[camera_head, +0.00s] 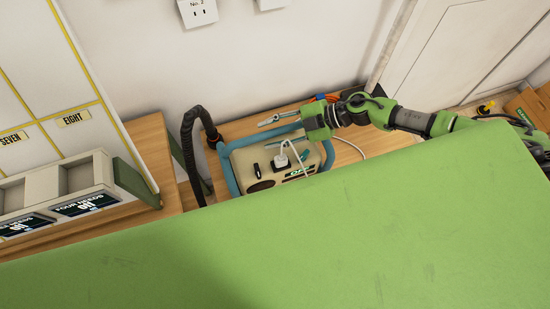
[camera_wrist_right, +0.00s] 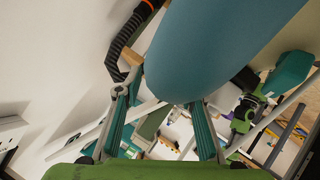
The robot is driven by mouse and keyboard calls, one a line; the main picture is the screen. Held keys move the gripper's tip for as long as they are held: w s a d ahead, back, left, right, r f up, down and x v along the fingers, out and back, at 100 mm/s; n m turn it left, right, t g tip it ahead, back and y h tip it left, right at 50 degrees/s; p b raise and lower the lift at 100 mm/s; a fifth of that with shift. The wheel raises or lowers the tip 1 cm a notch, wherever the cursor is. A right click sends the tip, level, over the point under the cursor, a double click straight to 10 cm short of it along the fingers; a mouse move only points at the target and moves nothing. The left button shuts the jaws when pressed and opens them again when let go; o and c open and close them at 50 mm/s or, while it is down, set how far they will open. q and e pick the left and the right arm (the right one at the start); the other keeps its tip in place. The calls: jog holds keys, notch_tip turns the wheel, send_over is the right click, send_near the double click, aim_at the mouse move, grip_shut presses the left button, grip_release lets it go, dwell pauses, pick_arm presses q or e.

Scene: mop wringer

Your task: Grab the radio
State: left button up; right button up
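The radio (camera_head: 250,161) is a beige box with a rounded teal-blue frame. It stands on a wooden surface behind the green panel in the head view, and its lower front is partly hidden. My right gripper (camera_head: 266,134) reaches in from the right at the radio's back top edge. Its fingers are spread, one on each side of the frame's top bar. In the right wrist view a large teal bar (camera_wrist_right: 215,45) fills the space at and beyond the open fingers (camera_wrist_right: 165,98). I cannot tell whether they touch it. My left gripper is not in view.
A white plug with a cable (camera_head: 283,158) is on the radio's face. A black corrugated hose (camera_head: 187,140) rises just left of it. A large green panel (camera_head: 300,245) fills the foreground. A white wall (camera_head: 250,60) stands behind. A shelf unit (camera_head: 75,185) is at left.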

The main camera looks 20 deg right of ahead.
jog(key=shift+c, duration=0.7)
grip_shut()
jog(key=shift+w+r, duration=0.1)
jog(key=shift+r, duration=0.15)
